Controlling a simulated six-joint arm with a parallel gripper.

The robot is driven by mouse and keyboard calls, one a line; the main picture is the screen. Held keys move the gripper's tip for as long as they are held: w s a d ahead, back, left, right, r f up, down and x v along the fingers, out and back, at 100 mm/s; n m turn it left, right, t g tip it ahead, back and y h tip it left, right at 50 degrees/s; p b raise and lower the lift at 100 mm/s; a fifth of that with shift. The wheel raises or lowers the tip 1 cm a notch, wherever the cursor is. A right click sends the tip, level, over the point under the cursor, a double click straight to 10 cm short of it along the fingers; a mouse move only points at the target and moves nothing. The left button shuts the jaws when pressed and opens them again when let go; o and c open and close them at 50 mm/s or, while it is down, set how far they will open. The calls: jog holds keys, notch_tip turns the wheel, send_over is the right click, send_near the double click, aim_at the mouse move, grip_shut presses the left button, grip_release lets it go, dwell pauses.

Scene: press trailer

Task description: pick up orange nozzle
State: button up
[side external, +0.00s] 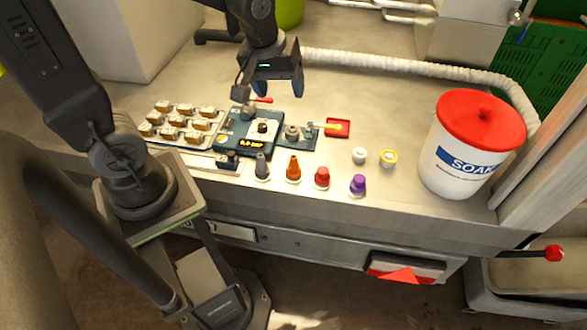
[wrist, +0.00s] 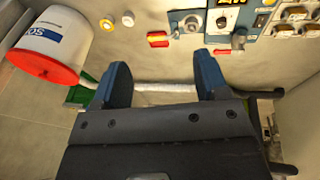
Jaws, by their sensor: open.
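The orange nozzle (side external: 293,170) stands upright on the bench in the side external view, in a front row between a dark grey nozzle (side external: 262,166) and a red one (side external: 321,178). I cannot make it out in the wrist view. My gripper (side external: 278,90) is open and empty above the back of the bench, behind the blue device and well away from the orange nozzle.
A purple nozzle (side external: 357,185) ends the row. The blue device (side external: 250,130) and a tray of small parts (side external: 184,126) are on the left. A small red tray (side external: 338,127) lies behind the row. A white bucket with red lid (side external: 455,160) stands right. A white hose (side external: 400,64) runs behind.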

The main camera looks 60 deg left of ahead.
jog(key=w+a+f+n+g, duration=0.1)
jog(key=w+a+f+n, duration=0.1)
jog(key=w+f+n, duration=0.3)
jog(key=n+g, duration=0.2)
jog(key=n, duration=0.2)
send_over(293, 165)
jog(key=w+a, duration=0.1)
notch_tip(293, 165, down, 10)
jog(key=shift+n, duration=0.4)
notch_tip(293, 165, down, 9)
jog(key=shift+f, duration=0.1)
jog(key=shift+s+f, duration=0.15)
jog(key=shift+f, duration=2.8)
jog(key=c, duration=1.1)
